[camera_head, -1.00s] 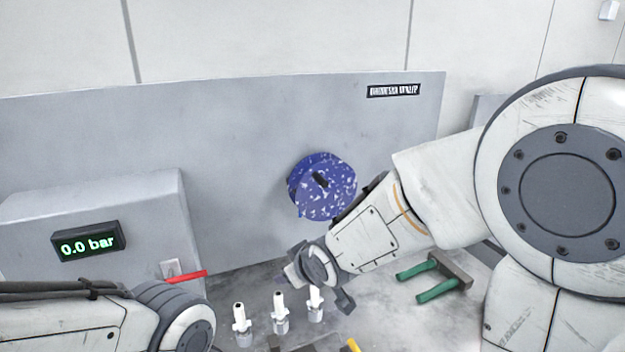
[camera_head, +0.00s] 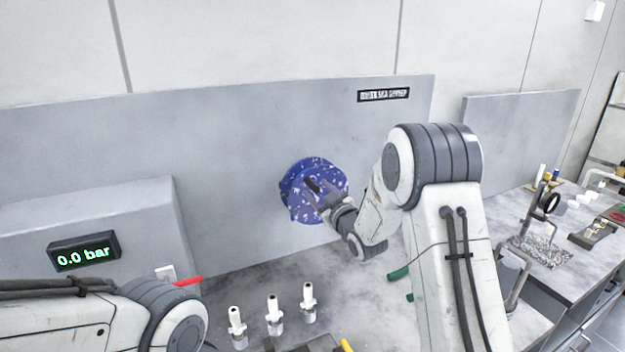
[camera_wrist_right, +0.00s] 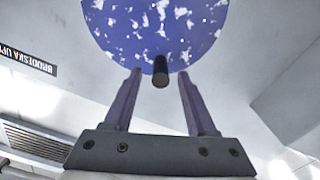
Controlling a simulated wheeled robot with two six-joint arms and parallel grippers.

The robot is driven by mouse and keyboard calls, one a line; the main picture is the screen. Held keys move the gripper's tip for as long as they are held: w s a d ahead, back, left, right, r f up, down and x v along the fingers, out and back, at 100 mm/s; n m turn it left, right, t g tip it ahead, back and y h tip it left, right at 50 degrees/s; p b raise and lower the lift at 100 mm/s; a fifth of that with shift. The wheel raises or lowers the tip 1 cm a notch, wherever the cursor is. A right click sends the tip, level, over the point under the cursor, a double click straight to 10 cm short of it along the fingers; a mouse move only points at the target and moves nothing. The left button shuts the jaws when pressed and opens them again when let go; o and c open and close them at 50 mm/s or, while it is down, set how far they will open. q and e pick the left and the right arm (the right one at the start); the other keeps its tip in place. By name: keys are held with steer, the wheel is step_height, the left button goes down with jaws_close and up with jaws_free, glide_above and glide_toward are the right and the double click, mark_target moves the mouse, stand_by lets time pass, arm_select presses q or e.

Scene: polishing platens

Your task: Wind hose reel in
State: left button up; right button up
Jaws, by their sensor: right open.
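The hose reel is a blue disc with white flecks (camera_head: 308,212), mounted on the grey upright panel in the head view. A dark crank knob (camera_head: 312,184) sticks out of its face. In the right wrist view the reel (camera_wrist_right: 155,25) fills the top middle and the knob (camera_wrist_right: 160,72) points toward the camera. My right gripper (camera_head: 321,196) is in front of the reel. In the wrist view its open fingers (camera_wrist_right: 160,90) stand on either side of the knob's line, with visible gaps and nothing held. My left arm enters at the lower left; its gripper is out of view.
A pressure display (camera_head: 84,251) reading 0.0 bar sits on a grey box at left, near a red lever (camera_head: 188,282). Several white nozzles (camera_head: 274,312) stand on the bench below the reel. Green handles (camera_head: 398,273) lie partly behind my right arm. Another bench (camera_head: 560,240) is at right.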

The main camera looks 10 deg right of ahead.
mark_target(313, 185)
steer(key=shift+w+a+p, duration=0.2)
steer(key=shift+w+p, duration=0.1)
steer(key=shift+w, duration=0.65)
steer(key=shift+w+a+p, duration=0.15)
steer(key=shift+w+p, duration=0.1)
steer(key=shift+w, duration=0.65)
jaws_close()
